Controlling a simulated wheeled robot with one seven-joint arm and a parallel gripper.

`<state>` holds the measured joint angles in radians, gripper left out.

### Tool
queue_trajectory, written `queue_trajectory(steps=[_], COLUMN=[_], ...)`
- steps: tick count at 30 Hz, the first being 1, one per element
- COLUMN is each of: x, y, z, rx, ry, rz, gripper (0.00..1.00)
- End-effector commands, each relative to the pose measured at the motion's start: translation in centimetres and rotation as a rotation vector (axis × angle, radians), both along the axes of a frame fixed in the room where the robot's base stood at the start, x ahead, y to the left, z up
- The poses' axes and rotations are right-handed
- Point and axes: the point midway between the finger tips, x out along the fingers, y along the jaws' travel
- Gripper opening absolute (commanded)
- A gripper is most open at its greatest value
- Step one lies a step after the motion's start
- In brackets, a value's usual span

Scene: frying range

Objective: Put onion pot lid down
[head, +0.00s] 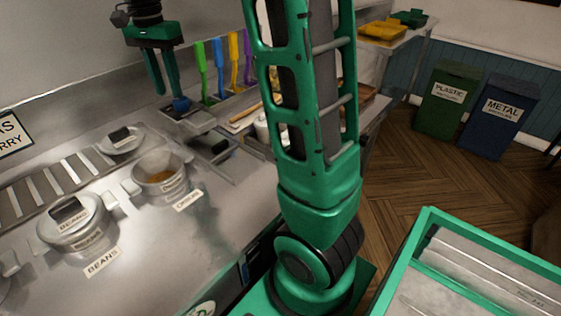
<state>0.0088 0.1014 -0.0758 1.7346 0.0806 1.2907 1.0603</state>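The onion pot (160,174) stands uncovered on the steel counter, with brown contents showing and an "ONIONS" label in front of it. A round metal lid with a dark handle (121,140) lies flat on the counter just behind and left of the pot, apart from it. My gripper (168,96) hangs fingers down, above and behind the lid and to its right. Its two green fingers are parted and I see no lid between them. A small blue item (181,104) shows at the right fingertip; I cannot tell whether they touch.
A lidded beans pot (76,227) stands front left. A slotted grate (45,187) lies along the back left. Coloured-handled utensils (219,68) stand at the back, with trays to their right. Plastic (449,97) and metal (497,115) bins stand far right.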

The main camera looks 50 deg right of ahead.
Motion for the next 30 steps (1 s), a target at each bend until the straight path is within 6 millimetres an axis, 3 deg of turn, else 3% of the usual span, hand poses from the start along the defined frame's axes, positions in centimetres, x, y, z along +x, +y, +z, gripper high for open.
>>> queue_trajectory(steps=[3, 9, 18, 24, 30], x=[-5.4, -14.5, -27.6, -32.2, -33.2], y=[-2.6, -5.5, -6.7, -6.1, -6.0], z=[-0.7, -3.0, -8.6, -11.3, -11.9], rx=[-0.001, 0.005, 0.029, 0.04, 0.043], ry=[0.003, 0.01, 0.014, 0.01, 0.01], rz=[0.092, 0.267, 0.529, 0.64, 0.667], gripper=[0.32, 0.32, 0.32, 0.32, 0.32])
